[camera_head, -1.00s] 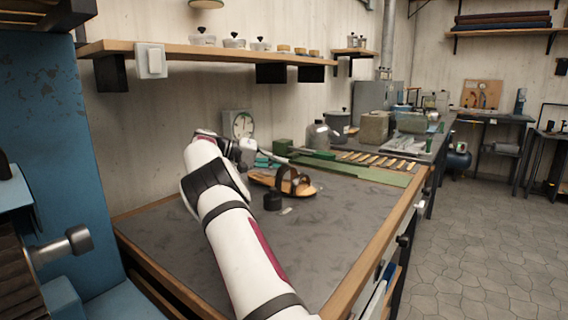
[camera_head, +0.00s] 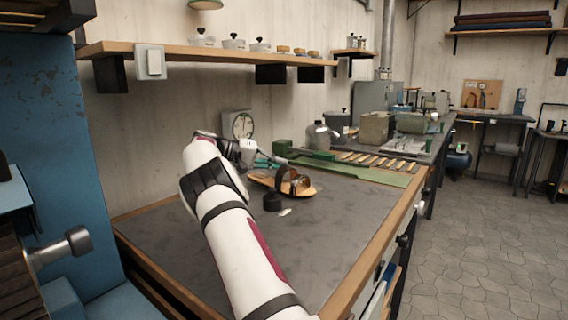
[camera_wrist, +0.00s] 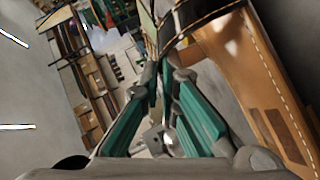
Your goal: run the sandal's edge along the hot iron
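The sandal (camera_head: 307,191), with a tan sole and dark brown straps, is over the bench just right of my gripper (camera_head: 276,164). In the wrist view its stitched tan sole (camera_wrist: 262,85) fills the right side, with a dark strap at the top. The teal fingers of my gripper (camera_wrist: 160,66) come together on a thin part of the strap at top centre. The exact contact is partly hidden. I cannot clearly make out the hot iron; a green block (camera_head: 282,147) with a thin bar beside it stands behind the sandal.
A black round piece (camera_head: 272,202) and a small pale scrap lie on the grey bench top (camera_head: 180,235) near the sandal. A green mat (camera_head: 375,174) lies right. The front bench top is clear.

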